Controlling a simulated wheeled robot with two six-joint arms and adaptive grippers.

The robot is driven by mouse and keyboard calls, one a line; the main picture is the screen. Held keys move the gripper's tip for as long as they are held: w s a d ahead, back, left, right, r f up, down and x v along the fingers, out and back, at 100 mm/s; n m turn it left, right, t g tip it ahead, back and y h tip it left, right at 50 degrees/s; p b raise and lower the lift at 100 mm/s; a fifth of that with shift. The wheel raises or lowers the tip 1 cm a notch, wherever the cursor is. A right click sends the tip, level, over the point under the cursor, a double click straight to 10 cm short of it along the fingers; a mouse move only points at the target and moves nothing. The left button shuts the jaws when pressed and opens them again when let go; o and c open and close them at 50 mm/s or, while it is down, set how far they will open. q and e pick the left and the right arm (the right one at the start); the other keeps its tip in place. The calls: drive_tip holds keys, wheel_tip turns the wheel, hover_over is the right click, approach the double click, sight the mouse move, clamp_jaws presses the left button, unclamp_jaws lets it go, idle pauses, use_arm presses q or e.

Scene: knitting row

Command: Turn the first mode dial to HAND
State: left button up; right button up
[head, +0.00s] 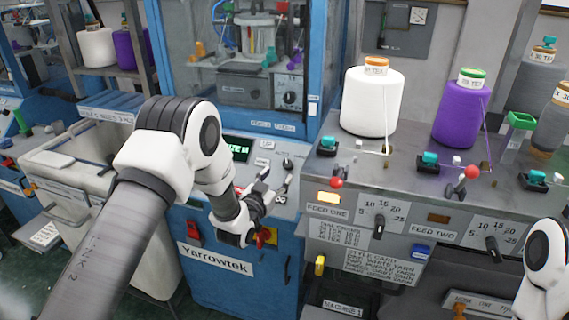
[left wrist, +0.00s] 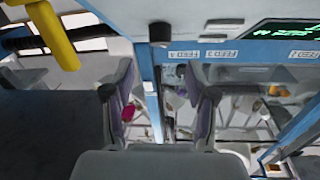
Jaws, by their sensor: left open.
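The first machine's blue panel has a green-lit display (head: 239,147). To its right is a small dark knob (head: 287,164) beside a label that seems to read AUTO and HAND; this looks like the mode dial, and its pointer is too small to read. My left gripper (head: 270,186) is open and empty over the panel, just below and left of this knob, partly hidden by its own wrist. In the left wrist view the two fingers (left wrist: 165,104) stand apart with nothing between them. My right gripper is outside the view; only a white right arm link shows at the right edge.
A red switch (head: 194,233) and a red-and-yellow switch (head: 267,237) are on the blue front below my left wrist. The grey feed machine (head: 450,195) stands close on the right with dials, red-balled levers and yarn cones. A pale bin (head: 75,165) stands left.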

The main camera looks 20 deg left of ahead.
sight(287, 164)
use_arm(q)
drive_tip(key=w, duration=0.2)
drive_tip(key=w+p, duration=0.1)
drive_tip(key=w, duration=0.3)
drive_tip(key=shift+d+f, duration=0.1)
drive_tip(key=shift+d, duration=0.2)
clamp_jaws()
